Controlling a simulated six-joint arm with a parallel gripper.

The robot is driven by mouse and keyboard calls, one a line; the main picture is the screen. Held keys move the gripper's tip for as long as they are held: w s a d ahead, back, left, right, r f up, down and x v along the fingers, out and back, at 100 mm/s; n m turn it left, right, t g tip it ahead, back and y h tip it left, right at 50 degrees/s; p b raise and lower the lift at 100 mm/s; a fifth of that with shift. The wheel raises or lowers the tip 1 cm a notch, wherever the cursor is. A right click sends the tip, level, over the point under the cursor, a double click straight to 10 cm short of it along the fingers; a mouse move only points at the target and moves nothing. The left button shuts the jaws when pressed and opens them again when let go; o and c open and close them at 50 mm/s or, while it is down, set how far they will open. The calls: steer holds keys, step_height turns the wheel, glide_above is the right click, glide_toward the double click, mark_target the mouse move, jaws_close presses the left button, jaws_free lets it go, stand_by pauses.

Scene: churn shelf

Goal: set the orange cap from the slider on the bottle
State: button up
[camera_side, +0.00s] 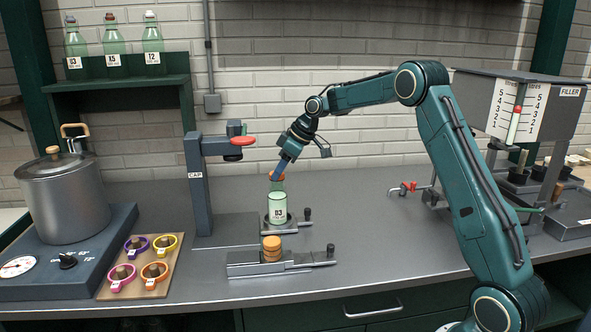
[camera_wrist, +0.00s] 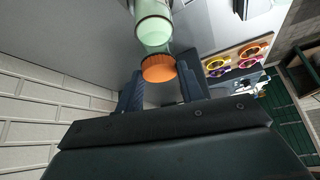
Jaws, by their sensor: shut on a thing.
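In the wrist view the orange cap (camera_wrist: 158,68) sits between the two fingers (camera_wrist: 160,88), at the mouth end of the bottle (camera_wrist: 153,28). The cap looks on or just over the bottle's mouth; I cannot tell whether it touches. The slider (camera_side: 243,264) in front holds a short stack of orange caps (camera_side: 271,243).
The capping stand (camera_side: 198,190) with its red-handled head (camera_side: 242,141) rises left of the bottle. A pot (camera_side: 62,200) and a board of coloured rings (camera_side: 110,290) are further left. The filler (camera_side: 545,105) stands right. Several bottles line the shelf (camera_side: 120,83). The counter right of the slider is clear.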

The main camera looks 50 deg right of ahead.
steer(key=shift+f, duration=0.35)
stand_by(0.4)
steer(key=o, duration=1)
steer(key=shift+c, duration=0.6)
steer(key=shift+r, duration=0.1)
steer(key=shift+r, duration=3.45)
